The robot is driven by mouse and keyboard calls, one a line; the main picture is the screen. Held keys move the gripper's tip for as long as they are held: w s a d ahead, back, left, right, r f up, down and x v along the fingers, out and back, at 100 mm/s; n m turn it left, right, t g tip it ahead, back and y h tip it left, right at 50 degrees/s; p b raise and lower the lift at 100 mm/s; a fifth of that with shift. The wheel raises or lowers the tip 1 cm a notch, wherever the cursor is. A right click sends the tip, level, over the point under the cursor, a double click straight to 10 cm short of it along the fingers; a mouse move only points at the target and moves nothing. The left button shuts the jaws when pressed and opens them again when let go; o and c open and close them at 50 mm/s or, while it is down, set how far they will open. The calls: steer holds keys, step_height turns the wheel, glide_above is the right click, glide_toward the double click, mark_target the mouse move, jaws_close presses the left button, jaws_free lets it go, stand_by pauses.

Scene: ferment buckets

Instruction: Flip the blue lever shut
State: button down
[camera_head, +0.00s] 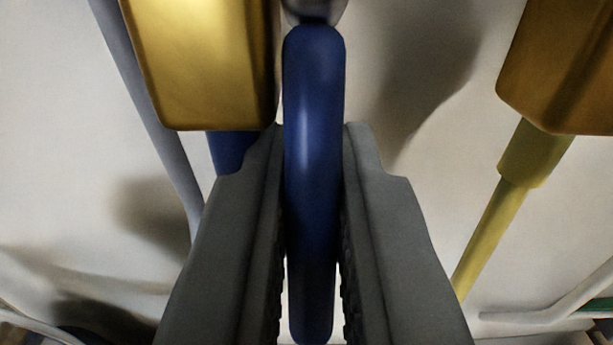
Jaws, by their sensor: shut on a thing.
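The blue lever (312,110) is a long rounded handle that runs straight down the middle of the view. Its top end meets a grey metal joint (316,10) at the upper edge. My gripper (313,150) has one grey finger on each side of the lever, and it is shut on the lever. The fingers' ridged inner faces lie along the lever's lower part. What the joint is fixed to is out of view.
A brass-coloured block (205,65) hangs close at the upper left, with a blue part (230,152) below it. Another brass-coloured block (565,70) is at the upper right, above a yellow rod (490,235). A grey pipe (150,110) slants down the left. A pale surface lies behind.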

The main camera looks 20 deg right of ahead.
steer(key=shift+s+a+r+g+y, duration=0.1)
steer(key=shift+s+r+g+y, duration=0.15)
steer(key=shift+g, duration=0.45)
steer(key=shift+s+a+r+g+y, duration=0.1)
steer(key=shift+s+r+g+y, duration=0.2)
steer(key=shift+g, duration=0.4)
steer(key=shift+s+f, duration=0.15)
steer(key=c, duration=1.5)
jaws_free()
steer(key=shift+s, duration=0.1)
steer(key=v, duration=1.7)
steer(key=shift+a, duration=0.2)
